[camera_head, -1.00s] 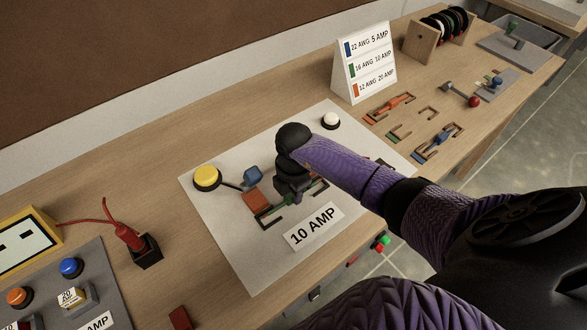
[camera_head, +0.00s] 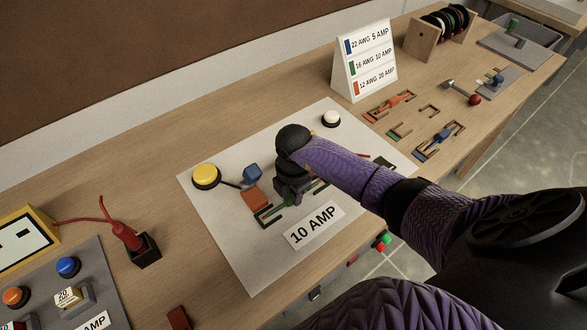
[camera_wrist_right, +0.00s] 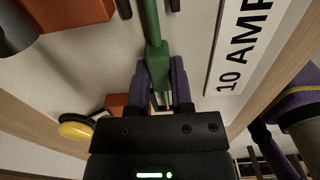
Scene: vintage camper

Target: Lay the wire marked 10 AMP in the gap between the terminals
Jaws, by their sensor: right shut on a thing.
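My right gripper (camera_head: 291,198) is low over the white board (camera_head: 225,225) beside the 10 AMP label (camera_head: 314,228). In the right wrist view its two fingers (camera_wrist_right: 165,95) are shut on a green wire (camera_wrist_right: 152,45). On the standing card (camera_head: 365,62), green is the colour beside 16 AWG 10 AMP. Black bracket-shaped terminals (camera_head: 263,218) lie at the near left of the gripper. The gripper and arm hide most of the wire and the far terminal in the head view. I cannot tell whether the wire touches the board. My left gripper is not in view.
An orange block (camera_head: 254,200), a blue block (camera_head: 252,173) and a yellow button (camera_head: 206,176) are left of the gripper. A white button (camera_head: 331,118) is behind it. A red probe (camera_head: 126,236) stands in a holder further left.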

